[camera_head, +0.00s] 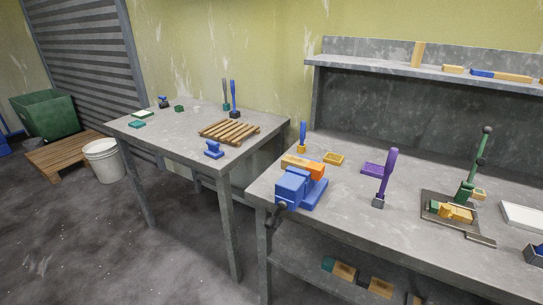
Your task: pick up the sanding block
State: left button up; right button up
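I cannot tell for certain which thing is the sanding block. Small flat blocks lie at the left end of the far table: a green one with a pale top (143,114) and a teal one (136,124). A small dark green block (179,109) sits near them. An orange block (303,166) rests at the blue vise (293,188) on the near bench. Tan and blue pieces, including a blue one (482,73), lie on the wall shelf. Neither of my grippers shows in the head view.
The far table (178,140) also holds a wooden slat rack (229,131) and a blue tool (214,149). The near bench (335,215) carries a purple-handled tool (386,177) and a green lever press (468,190). A white pail (103,160) stands on the floor. Open floor lies at front left.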

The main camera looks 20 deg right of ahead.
aim_at(213, 152)
jog(key=i+j+z, duration=0.3)
jog(key=i+j, duration=0.15)
jog(key=i, duration=0.15)
jog(key=i+j+z, duration=0.3)
jog(key=i+j, duration=0.25)
